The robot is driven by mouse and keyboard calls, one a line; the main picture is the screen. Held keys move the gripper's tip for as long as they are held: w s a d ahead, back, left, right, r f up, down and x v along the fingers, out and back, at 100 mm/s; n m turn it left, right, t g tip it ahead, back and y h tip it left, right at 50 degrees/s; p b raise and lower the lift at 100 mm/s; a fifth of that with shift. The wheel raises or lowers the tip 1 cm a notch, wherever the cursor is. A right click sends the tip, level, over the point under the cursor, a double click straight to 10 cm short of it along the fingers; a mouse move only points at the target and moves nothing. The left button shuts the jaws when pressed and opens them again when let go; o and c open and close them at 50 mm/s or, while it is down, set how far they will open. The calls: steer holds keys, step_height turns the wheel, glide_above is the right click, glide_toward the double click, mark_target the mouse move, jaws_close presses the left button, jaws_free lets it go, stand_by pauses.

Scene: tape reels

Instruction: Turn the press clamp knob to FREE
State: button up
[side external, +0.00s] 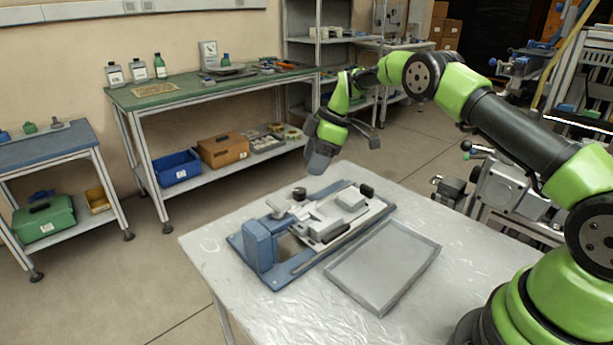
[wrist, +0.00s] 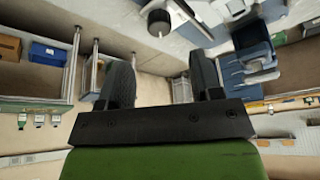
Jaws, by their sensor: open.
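The press fixture (side external: 263,243), with a blue frame and pale grey parts, lies on the metal-topped table. A small black round knob (side external: 299,193) stands at its back edge; its marking is too small to read. In the wrist view a black round knob (wrist: 159,22) shows at the top, ahead of the fingers; its lettering and setting cannot be read. Another black knob or grip (side external: 366,190) is at the fixture's far right end. My gripper (side external: 319,160) is above and behind the fixture, apart from it. Its two dark fingers (wrist: 158,65) are spread and empty.
A shallow grey tray (side external: 436,249) lies on the table to the right of the fixture. The table's front left corner (side external: 208,250) is bare. A green-topped bench (side external: 180,93) with bins below stands behind, with open floor between.

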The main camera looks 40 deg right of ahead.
steer(key=shift+v, duration=1)
steer(key=n+t, duration=0.6)
steer(key=n, duration=2.4)
glide_toward(300, 190)
steer(key=shift+w+f, duration=0.2)
steer(key=x, duration=0.8)
steer(key=shift+w+a+f, duration=0.2)
steer(key=shift+f, duration=0.1)
